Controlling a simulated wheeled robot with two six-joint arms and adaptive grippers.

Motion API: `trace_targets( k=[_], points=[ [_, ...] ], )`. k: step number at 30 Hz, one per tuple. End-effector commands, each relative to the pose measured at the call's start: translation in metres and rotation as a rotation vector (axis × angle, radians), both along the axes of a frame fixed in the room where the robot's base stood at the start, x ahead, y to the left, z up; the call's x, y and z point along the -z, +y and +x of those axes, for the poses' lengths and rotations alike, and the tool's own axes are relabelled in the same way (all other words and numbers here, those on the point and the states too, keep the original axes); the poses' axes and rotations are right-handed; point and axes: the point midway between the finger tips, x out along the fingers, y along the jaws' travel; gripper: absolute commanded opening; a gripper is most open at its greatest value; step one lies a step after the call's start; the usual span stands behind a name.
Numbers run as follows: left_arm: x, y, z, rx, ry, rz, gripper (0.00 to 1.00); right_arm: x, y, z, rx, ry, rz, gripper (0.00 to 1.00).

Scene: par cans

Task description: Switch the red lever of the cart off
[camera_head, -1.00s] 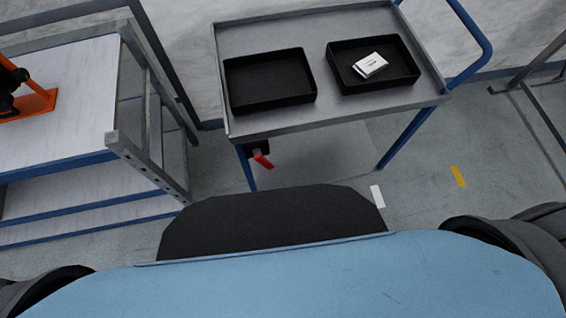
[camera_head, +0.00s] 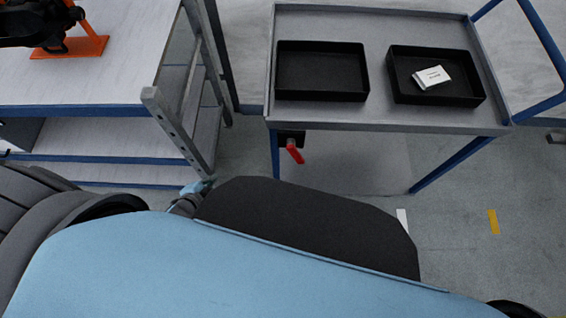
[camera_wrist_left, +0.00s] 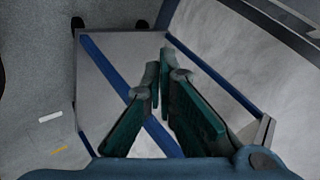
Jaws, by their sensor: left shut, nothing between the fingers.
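The red lever (camera_head: 295,151) hangs from a dark switch box (camera_head: 290,137) under the front left corner of the grey cart (camera_head: 420,120). It points down and slightly right. My left gripper (camera_head: 205,186) shows only as a small tip behind my own body, left of and below the lever, apart from it. In the left wrist view its dark green fingers (camera_wrist_left: 160,68) are shut and empty. The lever cannot be made out in that view. My right gripper is not in view.
A steel shelf table (camera_head: 85,85) with a blue edge stands at the left, holding an orange device (camera_head: 92,46). Two black trays sit on the cart, the left one empty (camera_head: 320,98), the right one (camera_head: 445,101) holding a white box (camera_head: 431,77). Floor shows between table and cart.

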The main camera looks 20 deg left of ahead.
Motion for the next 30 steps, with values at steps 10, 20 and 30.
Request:
trace_targets(
  k=[10, 20, 30],
  points=[
    [-0.089, -0.092, 0.103, 1.844, -1.334, 1.484, 0.0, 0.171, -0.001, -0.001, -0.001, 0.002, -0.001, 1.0],
    [-0.092, -0.086, 0.085, 2.054, -1.477, 1.61, 0.0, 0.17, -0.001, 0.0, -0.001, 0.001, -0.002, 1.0],
    [-0.081, -0.111, 0.091, 2.046, -1.478, 1.605, 0.0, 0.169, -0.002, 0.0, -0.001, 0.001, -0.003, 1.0]
  ],
)
